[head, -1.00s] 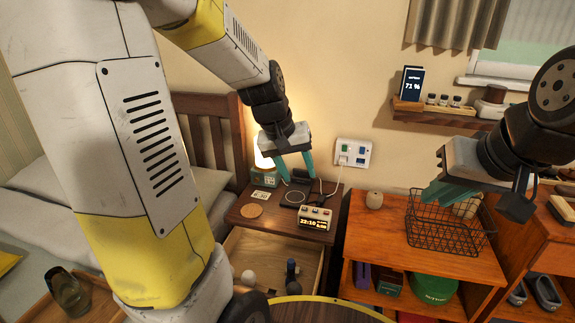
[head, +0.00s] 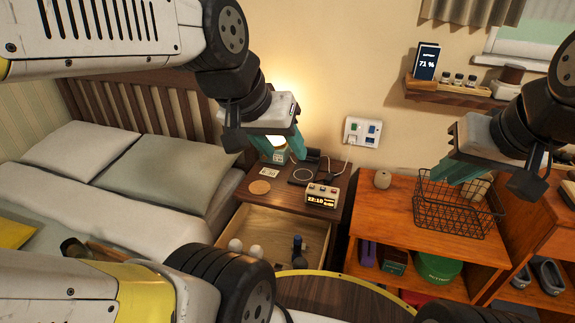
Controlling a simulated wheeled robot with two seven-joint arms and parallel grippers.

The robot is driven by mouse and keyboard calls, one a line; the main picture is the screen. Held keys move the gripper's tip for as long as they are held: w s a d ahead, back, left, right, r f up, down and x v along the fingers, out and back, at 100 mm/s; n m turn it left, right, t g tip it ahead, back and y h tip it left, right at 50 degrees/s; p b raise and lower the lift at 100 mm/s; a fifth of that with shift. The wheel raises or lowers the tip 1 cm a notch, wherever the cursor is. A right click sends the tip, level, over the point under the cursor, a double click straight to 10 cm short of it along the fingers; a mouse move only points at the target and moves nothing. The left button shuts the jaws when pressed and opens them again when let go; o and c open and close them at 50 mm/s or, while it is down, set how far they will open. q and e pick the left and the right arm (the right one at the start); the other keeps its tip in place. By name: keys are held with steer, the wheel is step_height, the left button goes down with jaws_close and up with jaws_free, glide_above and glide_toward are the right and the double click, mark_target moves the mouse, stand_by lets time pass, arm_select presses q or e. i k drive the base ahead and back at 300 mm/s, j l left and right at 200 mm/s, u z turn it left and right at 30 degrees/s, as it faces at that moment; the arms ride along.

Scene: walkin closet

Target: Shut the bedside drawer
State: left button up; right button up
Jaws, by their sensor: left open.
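The bedside drawer (head: 275,222) stands pulled out below the top of the wooden nightstand (head: 283,193). Its inside shows two pale round objects and a dark upright object. Its front edge is hidden behind my arm and a round dark surface. My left gripper (head: 283,150) is open and empty, above the back of the nightstand and in front of the lamp. It is above and behind the open drawer. My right gripper (head: 448,172) is over the wire basket on the orange shelf unit, away from the drawer; its finger gap is unclear.
A clock (head: 323,195), coaster (head: 260,187) and small box lie on the nightstand. A wire basket (head: 455,215) and small pot (head: 382,179) stand on the shelf unit (head: 390,213). A round dark table (head: 340,298) is in front. The bed (head: 100,190) is left.

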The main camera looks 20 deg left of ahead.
mark_target(274, 231)
steer(key=j+u, duration=0.2)
steer(key=u, duration=0.7)
steer(key=k, duration=0.05)
